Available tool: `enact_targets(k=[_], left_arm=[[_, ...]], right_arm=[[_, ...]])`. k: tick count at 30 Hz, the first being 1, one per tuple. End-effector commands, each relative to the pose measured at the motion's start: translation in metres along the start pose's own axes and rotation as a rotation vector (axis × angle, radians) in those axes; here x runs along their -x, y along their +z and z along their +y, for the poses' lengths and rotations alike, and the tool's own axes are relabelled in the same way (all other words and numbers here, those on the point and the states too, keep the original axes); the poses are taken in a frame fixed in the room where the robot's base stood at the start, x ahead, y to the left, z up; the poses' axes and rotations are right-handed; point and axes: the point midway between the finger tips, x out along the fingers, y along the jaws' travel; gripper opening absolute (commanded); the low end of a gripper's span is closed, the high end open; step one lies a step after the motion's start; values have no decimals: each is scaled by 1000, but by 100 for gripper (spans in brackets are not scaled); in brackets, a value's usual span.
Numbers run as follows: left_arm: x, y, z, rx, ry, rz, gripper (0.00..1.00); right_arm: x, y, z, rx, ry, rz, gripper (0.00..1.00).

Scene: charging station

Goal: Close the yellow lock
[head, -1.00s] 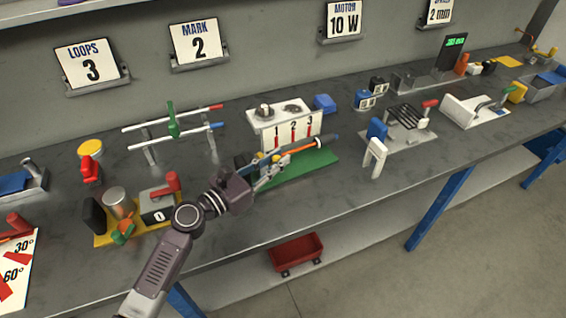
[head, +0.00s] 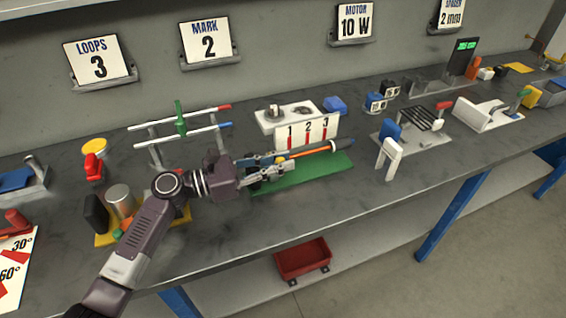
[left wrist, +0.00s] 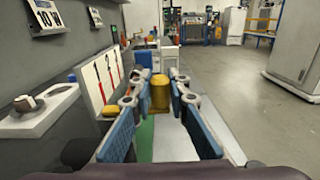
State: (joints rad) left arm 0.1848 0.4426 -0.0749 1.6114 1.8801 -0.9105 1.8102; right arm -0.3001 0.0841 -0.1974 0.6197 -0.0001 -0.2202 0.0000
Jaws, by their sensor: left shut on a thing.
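The yellow lock (left wrist: 160,95) shows in the left wrist view as an upright yellow piece between my fingertips, at the front of the 1-2-3 board. My left gripper (head: 286,163) is shut on it, with one blue pad on each side. In the head view the fingers reach right, low over the green base (head: 318,173), and largely hide the lock. An orange rod with a dark handle (head: 328,148) runs right from the fingertips along the front of the numbered board (head: 308,131). My right gripper is in neither view.
A second small yellow piece (left wrist: 115,110) lies left of the fingers by the board. A white stand with a blue block (head: 390,155) stands to the right. A rack with two rods (head: 180,137) is behind my wrist.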

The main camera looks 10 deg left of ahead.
Motion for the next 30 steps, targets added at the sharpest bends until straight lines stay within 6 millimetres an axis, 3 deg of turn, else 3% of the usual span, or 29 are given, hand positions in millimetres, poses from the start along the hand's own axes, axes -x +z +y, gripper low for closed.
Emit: enact_targets(k=[5,6,11,22,30], left_arm=[[0,-1,0,0,0,3,0],[0,-1,0,0,0,3,16],[0,-1,0,0,0,2,34],[0,6,0,-3,1,0,34],[0,53,0,-8,0,1,34]], right_arm=[[0,-3,-10,-2,-11,3,31],[0,-3,-11,-2,-12,4,31],[0,-3,-12,-1,-13,4,31],[0,-2,0,3,0,2,31],[0,-1,-3,1,-3,2,31]])
